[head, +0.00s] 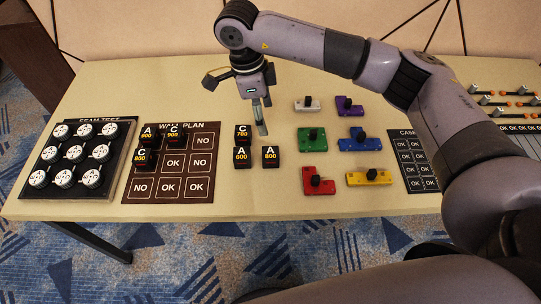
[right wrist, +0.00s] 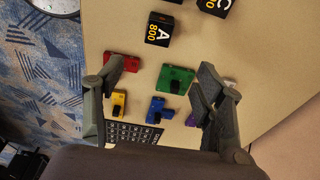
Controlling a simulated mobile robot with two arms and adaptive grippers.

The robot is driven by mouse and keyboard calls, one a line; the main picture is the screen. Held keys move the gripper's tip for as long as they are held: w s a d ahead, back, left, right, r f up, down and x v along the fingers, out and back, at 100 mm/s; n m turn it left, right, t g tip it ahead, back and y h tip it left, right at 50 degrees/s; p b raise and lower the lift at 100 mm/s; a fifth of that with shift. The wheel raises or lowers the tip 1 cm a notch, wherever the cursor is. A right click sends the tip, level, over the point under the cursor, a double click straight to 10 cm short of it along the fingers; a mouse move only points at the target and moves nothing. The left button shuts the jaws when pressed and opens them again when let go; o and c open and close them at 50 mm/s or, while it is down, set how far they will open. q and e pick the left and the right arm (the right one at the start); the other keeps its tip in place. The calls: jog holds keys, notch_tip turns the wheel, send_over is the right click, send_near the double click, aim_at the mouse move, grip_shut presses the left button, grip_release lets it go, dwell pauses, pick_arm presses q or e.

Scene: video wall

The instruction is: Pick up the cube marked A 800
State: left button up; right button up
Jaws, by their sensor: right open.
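The black cube marked A 800 (head: 270,157) sits on the table in front of my right gripper, just right of another A cube (head: 242,157). In the right wrist view the A 800 cube (right wrist: 160,28) is near the top, beyond the fingertips, with its white A and orange 800 readable. My right gripper (head: 263,122) is open and empty above the table, behind the cube and apart from it. Its spread fingers (right wrist: 160,75) show in the right wrist view. My left gripper is not in view.
A C 700 cube (head: 243,133) stands behind the A cubes. The brown wall plan board (head: 171,195) with several cubes lies left, beside a tray of round white pieces (head: 50,200). Coloured knobbed blocks, including a green one (head: 312,139), lie right. Table in front of the cube is clear.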

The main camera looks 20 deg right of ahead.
jog(key=p, duration=0.2)
send_over(270, 153)
notch_tip(270, 153, down, 10)
jog(key=shift+w+a+f, duration=0.15)
jog(key=shift+f, duration=0.1)
jog(key=f, duration=0.2)
jog(key=f+p, duration=0.1)
jog(key=f, duration=0.1)
jog(key=shift+d+f+p, duration=0.2)
jog(key=shift+f+p, duration=0.1)
jog(key=shift+f, duration=0.45)
jog(key=shift+c, duration=0.3)
jog(key=c, duration=1.2)
